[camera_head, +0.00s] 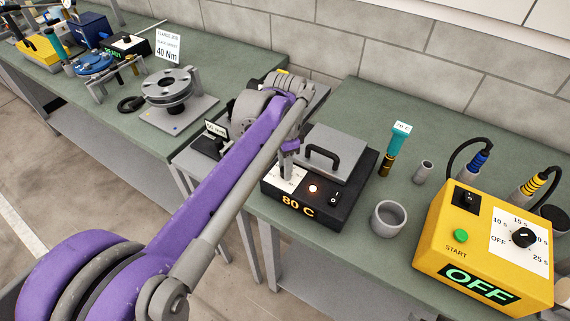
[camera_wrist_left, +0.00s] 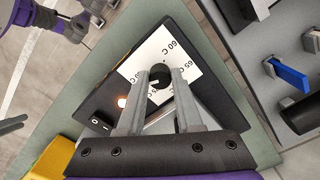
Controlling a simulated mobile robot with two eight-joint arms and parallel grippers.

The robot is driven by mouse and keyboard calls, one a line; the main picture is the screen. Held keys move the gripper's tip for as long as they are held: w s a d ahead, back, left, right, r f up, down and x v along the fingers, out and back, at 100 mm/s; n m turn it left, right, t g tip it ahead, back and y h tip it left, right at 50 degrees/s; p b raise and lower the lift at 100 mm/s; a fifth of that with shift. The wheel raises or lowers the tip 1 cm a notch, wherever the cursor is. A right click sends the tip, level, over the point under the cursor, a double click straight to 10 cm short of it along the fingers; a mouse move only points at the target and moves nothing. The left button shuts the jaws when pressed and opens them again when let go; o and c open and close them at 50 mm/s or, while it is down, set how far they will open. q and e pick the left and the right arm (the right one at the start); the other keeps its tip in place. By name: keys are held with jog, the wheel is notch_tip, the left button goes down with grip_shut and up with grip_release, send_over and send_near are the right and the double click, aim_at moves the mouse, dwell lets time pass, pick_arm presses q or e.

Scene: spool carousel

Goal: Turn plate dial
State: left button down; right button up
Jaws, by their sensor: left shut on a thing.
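The hot plate (camera_head: 349,202) is a black box with a grey top plate and a black handle. Its front display reads 80 C and an orange lamp (camera_head: 313,189) glows. The black plate dial (camera_wrist_left: 159,76) shows in the left wrist view on a white scale card (camera_wrist_left: 150,54), where 60 C and 65 C can be read. My left gripper (camera_wrist_left: 160,74) is shut on the dial, one finger on each side. In the head view my left gripper (camera_head: 288,172) comes down over the card and hides the dial. My right gripper is not recognisable in either view.
A grey cup (camera_head: 389,218) and a teal-handled tool (camera_head: 394,147) stand right of the plate. A yellow timer box (camera_head: 484,247) reading OFF is at the right. A flange stand (camera_head: 172,91) is on the left bench. Green bench shows between the plate and timer.

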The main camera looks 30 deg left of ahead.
pick_arm(q)
jog(key=shift+r+m, duration=0.1)
jog(key=shift+m, duration=0.4)
jog(key=c, duration=0.6)
grip_release()
notch_tip(320, 180, up, 11)
jog(key=shift+f+p, duration=0.15)
jog(key=shift+p, duration=0.3)
